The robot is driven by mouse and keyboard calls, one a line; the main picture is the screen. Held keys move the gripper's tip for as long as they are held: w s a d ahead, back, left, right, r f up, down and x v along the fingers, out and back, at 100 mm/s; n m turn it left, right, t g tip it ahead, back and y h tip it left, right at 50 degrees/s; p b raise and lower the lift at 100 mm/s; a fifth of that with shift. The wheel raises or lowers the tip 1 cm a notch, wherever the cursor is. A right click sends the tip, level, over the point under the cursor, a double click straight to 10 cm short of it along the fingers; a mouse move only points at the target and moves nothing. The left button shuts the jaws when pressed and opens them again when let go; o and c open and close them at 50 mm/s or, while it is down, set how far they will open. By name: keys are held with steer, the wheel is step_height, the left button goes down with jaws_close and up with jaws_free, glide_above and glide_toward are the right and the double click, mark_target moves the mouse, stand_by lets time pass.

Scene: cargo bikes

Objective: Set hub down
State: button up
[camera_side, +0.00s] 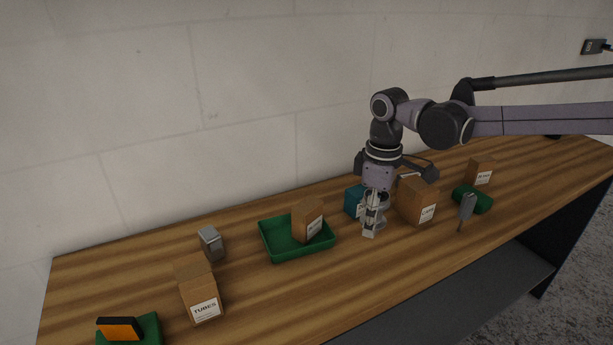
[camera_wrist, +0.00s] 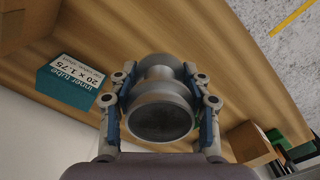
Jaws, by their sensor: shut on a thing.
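My gripper (camera_wrist: 160,118) is shut on the hub (camera_wrist: 161,106), a grey metal spool shape with wide round flanges. In the wrist view the two fingers press it from left and right, and one round end faces the camera. In the side view my gripper (camera_side: 372,222) points down over the middle of the bench, and the hub (camera_side: 377,199) shows partly between the fingers. I cannot tell whether the hub touches the wood.
A green tray (camera_side: 283,253) holding a box (camera_side: 307,220) is left of my gripper. A teal box (camera_side: 353,201) and a brown box (camera_side: 416,201) stand close by. The TUBES box (camera_side: 199,287) is farther left. Bare wood (camera_side: 365,265) lies in front.

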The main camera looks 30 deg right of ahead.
steer(key=s+d+f+m, duration=0.1)
steer(key=d+m, duration=0.1)
steer(key=d, duration=0.1)
steer(key=s+d+f+m, duration=0.1)
steer(key=d+m, duration=0.2)
steer(key=d, duration=0.1)
steer(key=s+d+f+m, duration=0.1)
steer(key=d+m, duration=0.1)
steer(key=d, duration=0.1)
steer(key=shift+d+f+m, duration=0.2)
steer(key=shift+f+m, duration=0.1)
steer(key=w+a+r, duration=0.1)
steer(key=w+r, duration=0.5)
steer(key=w, duration=0.2)
step_height(320, 180, down, 9)
steer(key=shift+s+f, duration=0.1)
steer(key=shift+f, duration=0.05)
steer(key=shift+f, duration=0.1)
steer(key=o, duration=1.3)
steer(key=shift+o, duration=0.2)
